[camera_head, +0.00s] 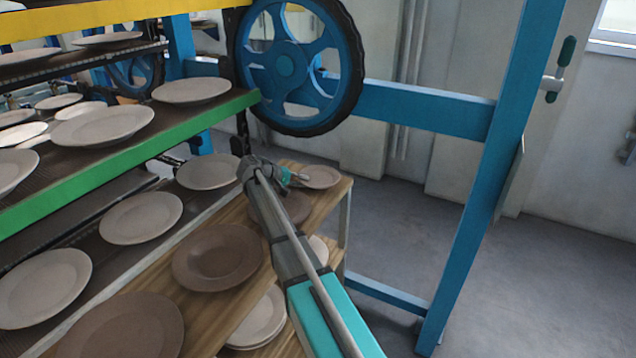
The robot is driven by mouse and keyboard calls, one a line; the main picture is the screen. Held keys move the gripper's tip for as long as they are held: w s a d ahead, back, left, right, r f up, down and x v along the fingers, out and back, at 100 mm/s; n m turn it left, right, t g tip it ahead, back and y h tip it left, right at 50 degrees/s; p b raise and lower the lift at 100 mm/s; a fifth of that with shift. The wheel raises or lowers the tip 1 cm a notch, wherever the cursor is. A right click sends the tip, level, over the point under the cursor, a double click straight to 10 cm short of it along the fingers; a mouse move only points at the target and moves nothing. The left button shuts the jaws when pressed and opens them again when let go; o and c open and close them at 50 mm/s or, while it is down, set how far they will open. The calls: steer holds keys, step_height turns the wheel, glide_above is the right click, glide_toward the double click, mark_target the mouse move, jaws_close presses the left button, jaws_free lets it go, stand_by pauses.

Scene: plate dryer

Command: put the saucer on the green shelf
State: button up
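The green shelf (140,153) is at the left, its green front edge running from the lower left up toward the blue wheel. Plates stand on it, among them one plate (103,126) near the edge and another plate (192,90) at its far end. A small pale saucer (322,178) is at the far right end of the wooden table. My gripper (303,178) is small in view at the saucer's left rim. I cannot tell whether it touches the saucer or whether its fingers are open or shut. My arm hides part of the table.
The wooden table (235,215) holds brown plates (217,257), with paler plates (258,318) below. A lower rack with plates (141,217) lies under the green shelf. A yellow shelf edge (110,19), a blue wheel (287,66) and a blue frame (480,190) stand near. Floor at right is clear.

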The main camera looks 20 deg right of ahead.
steer(key=shift+c, duration=0.2)
jaws_close()
steer(key=shift+r, duration=0.15)
stand_by(0.4)
step_height(320, 180, up, 3)
steer(key=p, duration=0.3)
steer(key=shift+f, duration=0.2)
steer(key=s+r+p, duration=1)
steer(key=s, duration=0.4)
steer(key=shift+a, duration=0.35)
